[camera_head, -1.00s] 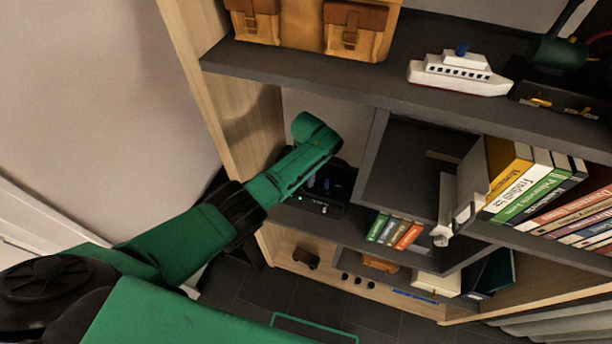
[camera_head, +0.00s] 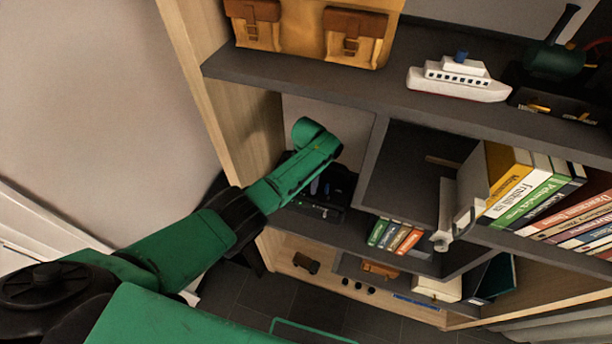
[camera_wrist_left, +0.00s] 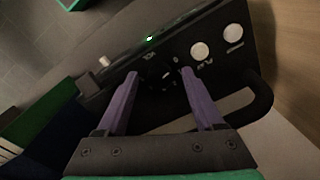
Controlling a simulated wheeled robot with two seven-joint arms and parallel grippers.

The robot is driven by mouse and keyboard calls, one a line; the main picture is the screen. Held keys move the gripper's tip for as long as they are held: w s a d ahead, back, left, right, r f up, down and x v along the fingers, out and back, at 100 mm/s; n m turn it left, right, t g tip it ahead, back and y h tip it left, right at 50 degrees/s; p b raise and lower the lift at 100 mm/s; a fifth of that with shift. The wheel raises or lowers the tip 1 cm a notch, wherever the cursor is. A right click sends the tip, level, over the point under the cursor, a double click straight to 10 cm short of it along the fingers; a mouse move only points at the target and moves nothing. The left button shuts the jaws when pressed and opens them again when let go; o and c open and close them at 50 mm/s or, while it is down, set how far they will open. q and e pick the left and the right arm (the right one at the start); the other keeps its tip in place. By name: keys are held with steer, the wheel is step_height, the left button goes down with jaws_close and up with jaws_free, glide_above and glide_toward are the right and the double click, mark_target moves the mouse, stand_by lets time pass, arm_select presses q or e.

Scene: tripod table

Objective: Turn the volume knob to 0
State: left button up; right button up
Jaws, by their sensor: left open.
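The black audio device (camera_head: 330,208) sits in the left shelf compartment, partly hidden behind my left forearm in the head view. In the left wrist view its black front panel (camera_wrist_left: 125,68) is tilted, with a green light and small white markings. A dark round knob (camera_wrist_left: 163,80) with markings around it shows between the fingers; its setting is too small to read. My left gripper (camera_wrist_left: 159,73) is open, its two purple fingers on either side of this knob. I cannot tell whether they touch it. My right gripper is out of view.
Two white knobs (camera_wrist_left: 200,52) sit on the panel right of the fingers, and a pale knob (camera_wrist_left: 104,62) is to the left. A wooden side wall (camera_head: 240,125) and a dark divider (camera_head: 372,150) bound the compartment. Small books (camera_head: 395,236) stand right of the device.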

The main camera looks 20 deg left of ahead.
mark_target(307, 186)
arm_select(q)
steer(key=shift+r, duration=0.45)
step_height(307, 186, up, 14)
steer(key=shift+s+d+f, duration=0.15)
steer(key=shift+d+f, duration=0.05)
steer(key=shift+f, duration=0.05)
